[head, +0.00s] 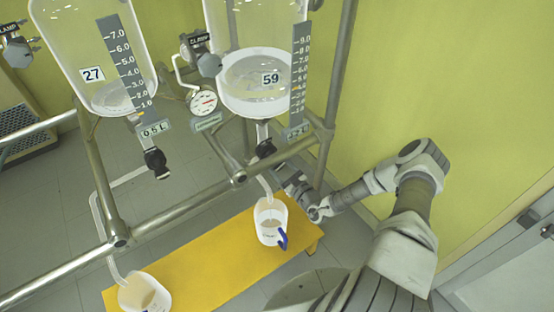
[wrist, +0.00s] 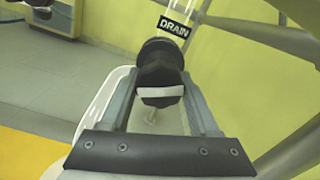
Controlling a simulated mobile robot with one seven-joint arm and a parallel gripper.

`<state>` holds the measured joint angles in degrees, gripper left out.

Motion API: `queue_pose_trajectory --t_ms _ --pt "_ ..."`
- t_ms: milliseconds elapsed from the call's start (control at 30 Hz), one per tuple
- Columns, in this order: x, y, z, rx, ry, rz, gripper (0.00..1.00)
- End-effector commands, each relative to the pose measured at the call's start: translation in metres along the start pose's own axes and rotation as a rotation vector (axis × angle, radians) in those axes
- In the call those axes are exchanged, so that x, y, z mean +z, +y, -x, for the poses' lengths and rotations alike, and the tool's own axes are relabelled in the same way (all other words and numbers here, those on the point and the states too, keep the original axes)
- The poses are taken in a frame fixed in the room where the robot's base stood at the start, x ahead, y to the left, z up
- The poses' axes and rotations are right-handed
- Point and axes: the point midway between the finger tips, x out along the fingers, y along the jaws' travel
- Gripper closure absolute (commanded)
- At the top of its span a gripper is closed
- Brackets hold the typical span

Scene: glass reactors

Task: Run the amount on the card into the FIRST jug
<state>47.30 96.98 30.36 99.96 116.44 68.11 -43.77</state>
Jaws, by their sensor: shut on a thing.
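My gripper (wrist: 162,84) is shut on the black drain valve knob (wrist: 160,62), under a "DRAIN" tag (wrist: 174,27). A second white jug (head: 145,294) stands under the left tube. A card (head: 155,128) by the left reactor seems to read 0.5 L; the right card (head: 297,132) is unclear.
The left reactor (head: 95,60), numbered 27, has its own black drain valve (head: 156,163). Metal frame rails (head: 180,212) cross in front of the vessels. A pressure gauge (head: 203,102) sits between them. The jugs stand on a yellow platform (head: 205,262). A green wall is at the right.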

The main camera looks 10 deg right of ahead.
Motion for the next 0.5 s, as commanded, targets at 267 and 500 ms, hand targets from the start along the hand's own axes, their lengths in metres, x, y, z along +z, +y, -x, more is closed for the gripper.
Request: queue_pose_trajectory --t_ms 267,500 --pt "0.0013 -0.0001 -0.0005 0.001 -0.001 0.125 0.94" --pt "0.0002 -0.0005 -0.0005 0.000 -0.001 0.161 0.94"
